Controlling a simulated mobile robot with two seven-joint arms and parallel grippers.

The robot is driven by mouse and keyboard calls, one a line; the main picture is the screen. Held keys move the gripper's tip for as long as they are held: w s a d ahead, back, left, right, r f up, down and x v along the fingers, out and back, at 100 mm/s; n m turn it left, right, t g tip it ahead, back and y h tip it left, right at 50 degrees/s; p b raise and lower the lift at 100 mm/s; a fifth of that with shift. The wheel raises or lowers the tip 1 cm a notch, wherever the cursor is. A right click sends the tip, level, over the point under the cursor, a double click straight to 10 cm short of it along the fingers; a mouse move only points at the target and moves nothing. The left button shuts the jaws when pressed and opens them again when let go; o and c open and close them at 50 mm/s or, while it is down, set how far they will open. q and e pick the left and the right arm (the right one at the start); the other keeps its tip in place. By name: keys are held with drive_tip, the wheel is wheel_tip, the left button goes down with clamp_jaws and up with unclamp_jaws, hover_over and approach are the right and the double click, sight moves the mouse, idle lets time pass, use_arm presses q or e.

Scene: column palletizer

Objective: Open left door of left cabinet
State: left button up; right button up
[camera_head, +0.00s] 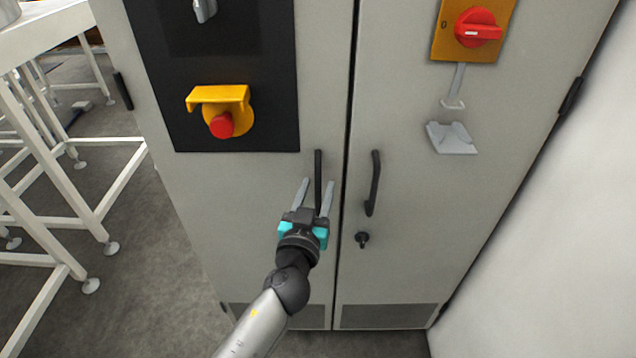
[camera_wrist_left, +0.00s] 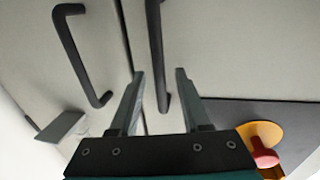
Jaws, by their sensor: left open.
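The grey cabinet has a left door (camera_head: 220,205) and a right door (camera_head: 400,260) that meet at a narrow vertical seam; both look closed. The left door's black bar handle (camera_head: 318,168) is upright near the seam. My left gripper (camera_head: 318,188) is open, with one finger to each side of the lower part of this handle. In the left wrist view the handle (camera_wrist_left: 156,50) shows between the two fingertips (camera_wrist_left: 160,75); I cannot tell whether they touch it. My right gripper is not in view.
The right door has its own black handle (camera_head: 374,183) and a key lock (camera_head: 362,239). A red emergency button (camera_head: 222,125) under a yellow guard and a red rotary switch (camera_head: 478,28) stick out. White frames (camera_head: 75,150) stand at left; a white wall (camera_head: 560,230) is at right.

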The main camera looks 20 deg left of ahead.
use_arm(q)
drive_tip(key=shift+w+a, duration=0.1)
drive_tip(key=shift+w, duration=0.55)
clamp_jaws()
idle(1.1)
